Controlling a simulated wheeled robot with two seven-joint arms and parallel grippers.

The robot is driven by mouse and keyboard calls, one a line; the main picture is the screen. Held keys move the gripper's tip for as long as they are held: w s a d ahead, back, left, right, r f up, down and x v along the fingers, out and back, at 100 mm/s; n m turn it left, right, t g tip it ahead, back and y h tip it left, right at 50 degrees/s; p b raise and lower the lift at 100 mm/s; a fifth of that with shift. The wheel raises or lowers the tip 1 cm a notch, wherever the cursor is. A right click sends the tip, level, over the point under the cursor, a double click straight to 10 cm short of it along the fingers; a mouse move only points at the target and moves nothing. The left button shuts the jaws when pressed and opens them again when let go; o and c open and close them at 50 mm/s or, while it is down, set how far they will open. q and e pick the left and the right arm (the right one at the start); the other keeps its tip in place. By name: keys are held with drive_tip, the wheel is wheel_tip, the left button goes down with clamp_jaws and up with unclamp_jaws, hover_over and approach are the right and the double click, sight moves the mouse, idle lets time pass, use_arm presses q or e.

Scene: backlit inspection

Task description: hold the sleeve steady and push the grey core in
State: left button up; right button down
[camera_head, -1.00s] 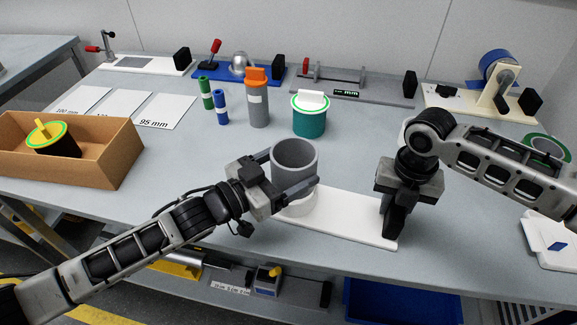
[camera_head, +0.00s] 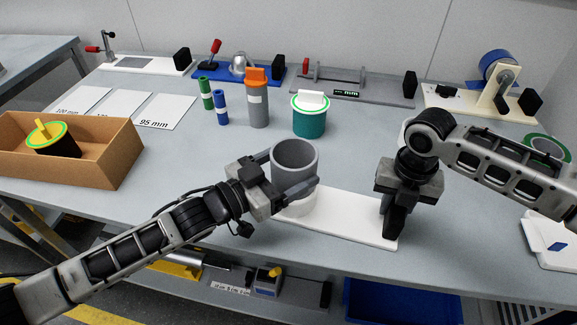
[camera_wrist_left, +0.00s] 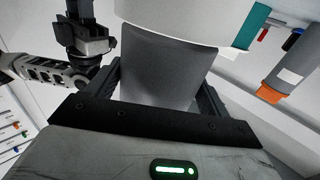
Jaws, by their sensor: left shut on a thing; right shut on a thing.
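The grey core (camera_head: 295,158) is a hollow, open-topped cylinder, standing roughly upright above the white sleeve (camera_head: 298,203). My left gripper (camera_head: 300,188) is shut around the grey core from the left. In the left wrist view, the grey core (camera_wrist_left: 165,70) shows between the fingers, and its end meets the white sleeve's rim (camera_wrist_left: 185,22). How deep it sits inside is hidden. The sleeve stands on the left part of a white base plate (camera_head: 350,222). My right gripper (camera_head: 394,228) points down, shut at the plate's right end; its fingers hide the grasped part.
A teal canister (camera_head: 309,120), an orange-capped grey cylinder (camera_head: 257,105) and green and blue tubes stand behind. A cardboard box (camera_head: 110,160) is at the left. Fixtures line the back edge. White trays (camera_head: 552,240) lie at the right. The bench between box and core is clear.

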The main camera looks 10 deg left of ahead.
use_arm(q)
drive_tip(key=shift+f, duration=0.65)
drive_tip(key=o, duration=1)
drive_tip(key=shift+f, duration=0.1)
drive_tip(key=shift+a, duration=0.1)
drive_tip(key=v, duration=1.2)
